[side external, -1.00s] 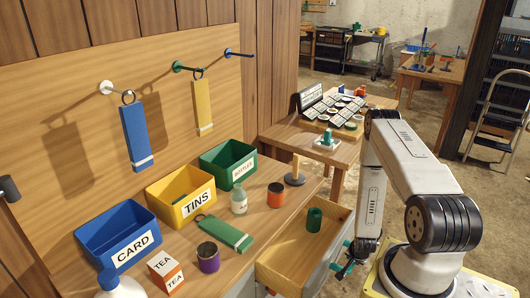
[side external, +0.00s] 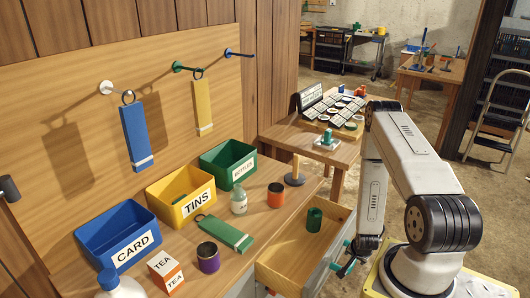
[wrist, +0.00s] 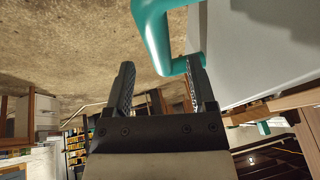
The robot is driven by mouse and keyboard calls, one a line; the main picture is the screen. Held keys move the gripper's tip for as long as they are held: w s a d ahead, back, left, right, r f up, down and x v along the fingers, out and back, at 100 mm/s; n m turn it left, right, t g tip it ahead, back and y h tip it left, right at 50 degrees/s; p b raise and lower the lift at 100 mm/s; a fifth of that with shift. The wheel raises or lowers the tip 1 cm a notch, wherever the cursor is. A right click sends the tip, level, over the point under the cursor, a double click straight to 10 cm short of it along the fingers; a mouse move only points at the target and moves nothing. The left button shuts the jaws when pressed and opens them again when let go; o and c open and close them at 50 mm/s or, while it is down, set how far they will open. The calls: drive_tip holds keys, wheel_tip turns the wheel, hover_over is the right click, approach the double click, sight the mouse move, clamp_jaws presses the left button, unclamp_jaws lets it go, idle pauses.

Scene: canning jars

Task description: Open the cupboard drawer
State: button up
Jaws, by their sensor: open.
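The cupboard drawer (side external: 284,247) stands pulled out from the cupboard, its wooden inside showing in the side view. A dark green cylindrical container (side external: 314,219) stands inside it. The drawer's teal handle (side external: 337,267) is on its grey front, and shows large in the wrist view (wrist: 153,35). My gripper (side external: 346,268) is low at the handle, outside the drawer front. In the wrist view my gripper (wrist: 163,82) has its fingers apart, with part of the handle close to the fingertips. I cannot tell whether they touch it.
On the cupboard top are blue (side external: 118,235), yellow (side external: 181,196) and green (side external: 227,166) bins, a bottle (side external: 239,201), an orange jar (side external: 276,195), a purple jar (side external: 208,258), a tea box (side external: 166,272) and a green tag (side external: 224,233). A side table (side external: 312,147) stands behind.

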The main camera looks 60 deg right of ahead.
drive_tip(key=shift+v, duration=2.55)
